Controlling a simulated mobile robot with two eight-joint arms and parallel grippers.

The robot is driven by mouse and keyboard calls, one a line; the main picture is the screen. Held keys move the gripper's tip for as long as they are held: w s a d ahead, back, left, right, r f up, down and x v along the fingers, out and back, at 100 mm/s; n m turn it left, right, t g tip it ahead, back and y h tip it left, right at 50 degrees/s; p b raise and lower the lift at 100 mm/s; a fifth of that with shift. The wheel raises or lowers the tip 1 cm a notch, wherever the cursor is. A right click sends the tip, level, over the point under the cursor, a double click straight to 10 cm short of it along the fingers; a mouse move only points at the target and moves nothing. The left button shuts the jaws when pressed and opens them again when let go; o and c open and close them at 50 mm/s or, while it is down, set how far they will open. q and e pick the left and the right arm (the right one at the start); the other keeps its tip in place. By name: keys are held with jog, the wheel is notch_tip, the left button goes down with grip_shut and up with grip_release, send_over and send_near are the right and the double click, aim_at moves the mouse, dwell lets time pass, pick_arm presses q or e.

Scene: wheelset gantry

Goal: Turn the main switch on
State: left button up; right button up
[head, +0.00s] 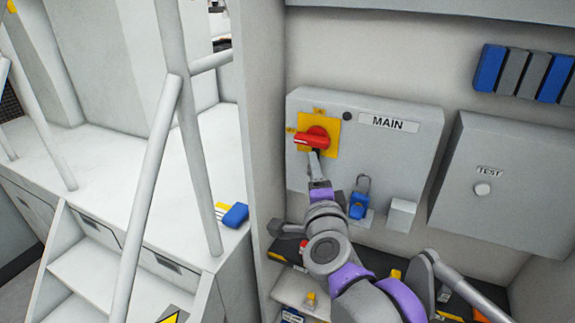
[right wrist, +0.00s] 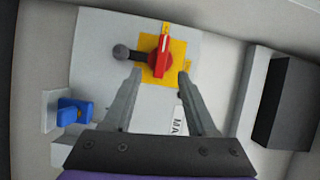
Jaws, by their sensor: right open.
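The main switch has a red handle (head: 312,138) on a yellow plate (head: 333,125), mounted on a grey box (head: 420,155) labelled MAIN. The handle lies roughly horizontal in the head view. My right gripper (head: 316,162) is just in front of and below the handle. In the right wrist view, the red handle (right wrist: 162,56) stands upright, just beyond and between the open fingertips of my right gripper (right wrist: 159,76). Nothing is between the fingers, and I cannot tell whether they touch the plate. A dark round-ended piece (right wrist: 122,52) sticks out beside the handle. My left gripper is not in view.
A blue padlock (head: 357,205) hangs below the switch, near a small white block (head: 401,214). A grey TEST box (head: 490,190) is at the right. White railings (head: 150,185) and steps stand at the left. A cluttered shelf (head: 300,290) lies below my right arm.

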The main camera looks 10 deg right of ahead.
aim_at(314, 144)
jog(key=w, duration=0.3)
jog(key=w+d+m+h, duration=0.1)
jog(key=w, duration=0.3)
jog(key=w+d+m, duration=0.1)
jog(key=w, duration=0.3)
jog(key=shift+d+r+h, duration=0.2)
jog(key=shift+h, duration=0.1)
grip_shut()
dwell(1.0)
